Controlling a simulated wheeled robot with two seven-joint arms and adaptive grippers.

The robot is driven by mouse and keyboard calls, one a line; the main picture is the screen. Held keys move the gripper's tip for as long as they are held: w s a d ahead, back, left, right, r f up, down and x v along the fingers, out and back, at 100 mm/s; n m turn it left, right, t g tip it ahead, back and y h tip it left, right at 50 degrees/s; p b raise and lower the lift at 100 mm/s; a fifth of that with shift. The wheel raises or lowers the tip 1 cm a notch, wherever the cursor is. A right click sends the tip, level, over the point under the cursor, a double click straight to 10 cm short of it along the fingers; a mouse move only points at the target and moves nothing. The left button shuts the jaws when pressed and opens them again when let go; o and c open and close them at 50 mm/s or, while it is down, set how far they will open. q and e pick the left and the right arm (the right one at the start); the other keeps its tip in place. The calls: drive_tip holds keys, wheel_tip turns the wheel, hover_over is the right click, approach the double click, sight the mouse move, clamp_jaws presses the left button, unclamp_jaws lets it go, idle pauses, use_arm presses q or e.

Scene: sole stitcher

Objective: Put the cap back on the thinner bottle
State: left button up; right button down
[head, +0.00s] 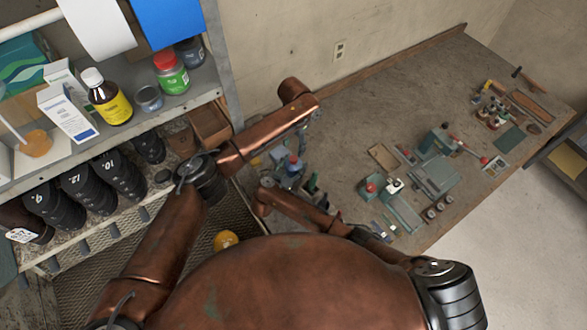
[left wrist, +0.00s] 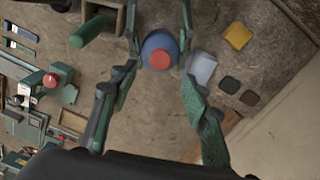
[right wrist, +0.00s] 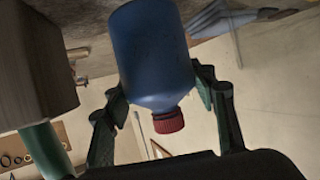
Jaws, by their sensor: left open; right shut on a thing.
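The thinner bottle (head: 292,166) is blue with a red cap (head: 293,158) on top, standing upright on the workbench. In the right wrist view the blue bottle (right wrist: 150,50) lies between the fingers of my right gripper (right wrist: 160,88), which is shut on it. The ribbed red cap (right wrist: 168,121) sits at its neck; how tight it is I cannot tell. The left wrist view looks down on the bottle (left wrist: 151,43) and its red cap (left wrist: 160,58). My left gripper (left wrist: 160,75) is open, its fingers apart on either side, not visibly touching the cap.
A wooden box (left wrist: 105,14) and a green cylinder (left wrist: 88,32) stand close to the bottle. Yellow (left wrist: 237,36) and dark pads lie near the wall. Green tools (head: 400,212) fill the bench further right. A shelf with bottles (head: 108,97) is at left.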

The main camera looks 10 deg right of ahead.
use_arm(q)
drive_tip(key=shift+r, duration=2.35)
use_arm(e)
drive_tip(key=c, duration=0.8)
unclamp_jaws()
drive_tip(key=shift+a, duration=0.1)
drive_tip(key=v, duration=1.2)
drive_tip(key=shift+w, duration=0.1)
